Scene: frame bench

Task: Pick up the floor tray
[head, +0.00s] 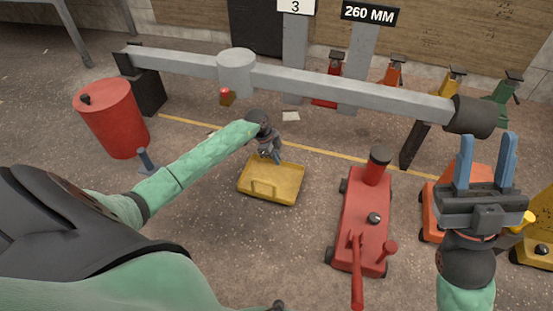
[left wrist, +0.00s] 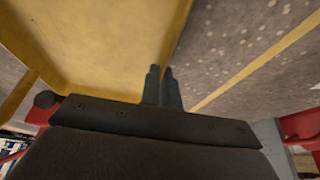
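The floor tray (head: 283,184) is a shallow yellow tray with a raised handle on its near side, in the middle of the head view. I cannot tell whether it touches the floor. My left gripper (head: 275,157) reaches down to its far rim. In the left wrist view, the fingers of the left gripper (left wrist: 162,82) are nearly together, and the rim of the tray (left wrist: 95,45) runs in between them. The gripper looks shut on that rim. My right gripper (head: 486,160) is open and empty, fingers up, at the right.
A long grey beam (head: 340,82) spans the area behind the tray. A red jack (head: 365,215) stands right of the tray, with an orange one (head: 431,207) beyond. A red drum (head: 112,117) stands at left.

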